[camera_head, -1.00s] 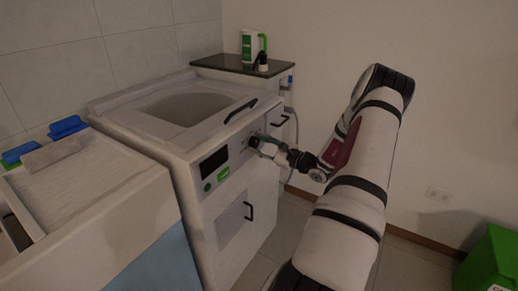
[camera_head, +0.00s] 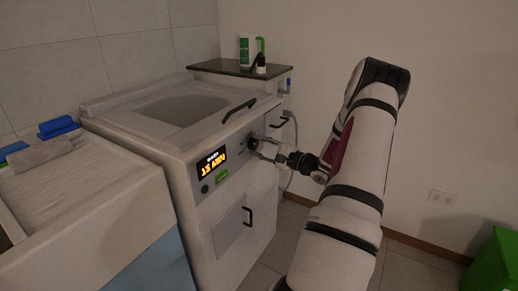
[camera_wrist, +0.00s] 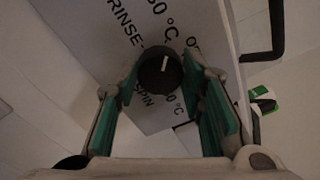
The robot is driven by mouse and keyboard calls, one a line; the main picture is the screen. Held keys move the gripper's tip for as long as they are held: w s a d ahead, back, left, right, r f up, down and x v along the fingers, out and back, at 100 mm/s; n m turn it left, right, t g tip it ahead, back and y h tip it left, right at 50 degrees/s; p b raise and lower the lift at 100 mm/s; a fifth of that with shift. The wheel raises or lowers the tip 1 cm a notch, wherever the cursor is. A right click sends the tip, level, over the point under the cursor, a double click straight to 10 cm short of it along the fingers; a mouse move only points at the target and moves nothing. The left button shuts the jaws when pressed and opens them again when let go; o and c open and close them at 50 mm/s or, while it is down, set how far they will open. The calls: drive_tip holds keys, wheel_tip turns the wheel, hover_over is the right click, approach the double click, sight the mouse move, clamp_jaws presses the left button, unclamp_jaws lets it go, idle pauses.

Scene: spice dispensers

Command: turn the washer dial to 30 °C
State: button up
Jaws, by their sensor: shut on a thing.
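The washer (camera_head: 190,150) stands left of centre, with its control panel facing me. Its dial (camera_wrist: 159,74) is a dark round knob with a white mark, which points towards the upper part of the wrist view. Printed labels circle it; several end in "0 °C", one reads "RINSE+SPIN", and one starting with "O" is cut off. My gripper (camera_wrist: 160,92) has its green-padded fingers on both sides of the dial and is shut on it. In the head view, my gripper (camera_head: 262,147) reaches the panel from the right and partly hides the dial (camera_head: 252,142).
The washer's display (camera_head: 212,165) is lit and reads "15 MIN". A dark-topped cabinet (camera_head: 225,68) with bottles stands behind. A green bin (camera_head: 492,262) is at the lower right.

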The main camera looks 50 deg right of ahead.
drive_tip(key=o, duration=1.2)
drive_tip(key=shift+c, duration=0.2)
drive_tip(key=s, duration=1.2)
drive_tip(key=shift+d+f, duration=0.2)
drive_tip(key=shift+f, duration=0.1)
